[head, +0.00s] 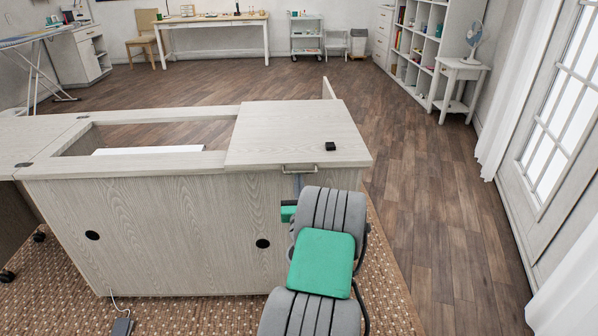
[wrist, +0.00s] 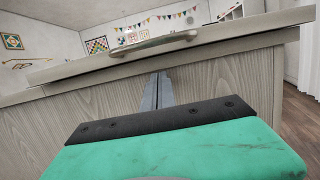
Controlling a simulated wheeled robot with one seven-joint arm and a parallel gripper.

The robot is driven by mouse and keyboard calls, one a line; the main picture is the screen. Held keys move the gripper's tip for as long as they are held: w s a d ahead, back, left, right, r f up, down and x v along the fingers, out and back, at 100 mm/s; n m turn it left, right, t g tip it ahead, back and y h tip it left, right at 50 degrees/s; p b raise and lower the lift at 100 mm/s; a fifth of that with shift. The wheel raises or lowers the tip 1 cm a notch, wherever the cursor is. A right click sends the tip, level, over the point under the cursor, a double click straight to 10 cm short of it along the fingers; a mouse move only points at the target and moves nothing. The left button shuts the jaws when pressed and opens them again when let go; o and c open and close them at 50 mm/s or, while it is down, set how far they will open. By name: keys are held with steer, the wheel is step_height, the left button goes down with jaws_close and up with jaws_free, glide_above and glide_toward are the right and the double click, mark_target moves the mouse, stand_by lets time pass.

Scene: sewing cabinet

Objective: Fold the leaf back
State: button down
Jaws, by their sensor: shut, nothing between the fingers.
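The pale wood leaf (head: 290,130) lies flat on the right part of the sewing cabinet (head: 160,225), beside the rectangular opening in its top. A metal bar handle (head: 300,169) sits at the leaf's near edge. In the wrist view the handle (wrist: 153,43) runs along the edge above my fingers. My gripper (wrist: 159,76) is shut and empty, just below the handle and in front of the cabinet's near panel. In the head view my gripper (head: 298,183) is partly hidden by my arm. I cannot tell whether the fingertips touch anything.
A small black object (head: 330,146) lies on the leaf. A white panel (head: 148,150) shows in the opening. A pedal (head: 122,326) with a cord lies on the rug (head: 190,315). The wood floor (head: 445,210) right of the cabinet is clear. A glazed door (head: 563,90) stands far right.

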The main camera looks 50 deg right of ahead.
steer(key=shift+a+r, duration=0.1)
steer(key=shift+r, duration=0.95)
steer(key=shift+r+p, duration=0.1)
steer(key=shift+p, duration=0.2)
